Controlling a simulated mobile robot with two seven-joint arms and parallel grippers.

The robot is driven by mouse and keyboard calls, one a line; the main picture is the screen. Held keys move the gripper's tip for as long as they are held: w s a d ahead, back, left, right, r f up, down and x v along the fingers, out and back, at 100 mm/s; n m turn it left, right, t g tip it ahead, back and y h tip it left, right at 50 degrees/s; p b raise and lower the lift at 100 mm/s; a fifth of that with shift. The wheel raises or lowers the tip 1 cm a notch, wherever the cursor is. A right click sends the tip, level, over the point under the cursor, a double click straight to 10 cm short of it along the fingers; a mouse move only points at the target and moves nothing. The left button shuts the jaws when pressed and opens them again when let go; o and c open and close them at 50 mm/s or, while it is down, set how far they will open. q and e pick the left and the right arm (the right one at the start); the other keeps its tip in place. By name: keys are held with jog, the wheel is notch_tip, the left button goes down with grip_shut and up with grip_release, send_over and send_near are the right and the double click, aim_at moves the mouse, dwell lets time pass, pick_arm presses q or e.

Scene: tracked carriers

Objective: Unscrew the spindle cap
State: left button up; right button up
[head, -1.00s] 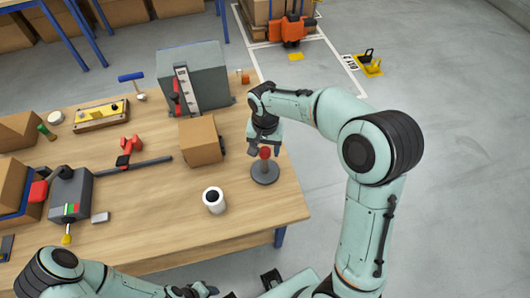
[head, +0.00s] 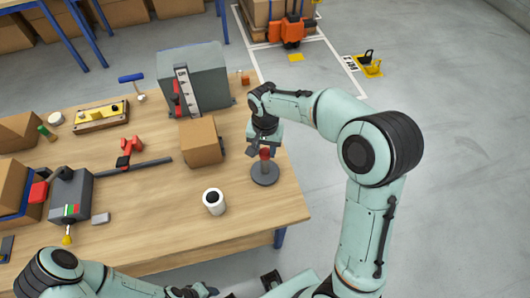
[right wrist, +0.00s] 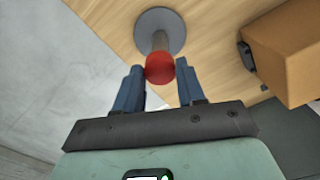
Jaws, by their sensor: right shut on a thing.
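The spindle stands upright on a round grey base (head: 265,174) near the table's right edge. Its red cap (head: 265,154) sits on top of the grey shaft. My right gripper (head: 264,149) is at the cap, coming from above. In the right wrist view the red cap (right wrist: 160,68) is between the two blue fingertips, which are shut on it. The shaft and base show beyond the cap in that view. My left gripper (head: 193,290) is at the bottom edge of the head view, far from the spindle, and its jaws are unclear.
A white cylinder (head: 214,201) stands left of the spindle, and a cardboard box (head: 200,142) behind it. A grey machine (head: 195,78) stands at the back. A grey box with a yellow-tipped lever (head: 70,195) is at the left. The table's front right area is clear.

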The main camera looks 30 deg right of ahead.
jog(key=n, duration=0.5)
jog(key=shift+p, duration=0.3)
pick_arm(q)
jog(key=shift+w+r, duration=0.55)
jog(key=shift+r, duration=0.2)
pick_arm(e)
jog(key=n, duration=0.4)
jog(key=shift+n+p, duration=0.4)
jog(key=shift+n, duration=0.5)
jog(key=n+p, duration=0.1)
jog(key=n, duration=0.5)
pick_arm(q)
jog(key=shift+w+r, duration=0.9)
jog(key=shift+r, duration=0.2)
pick_arm(e)
jog(key=shift+n, duration=1)
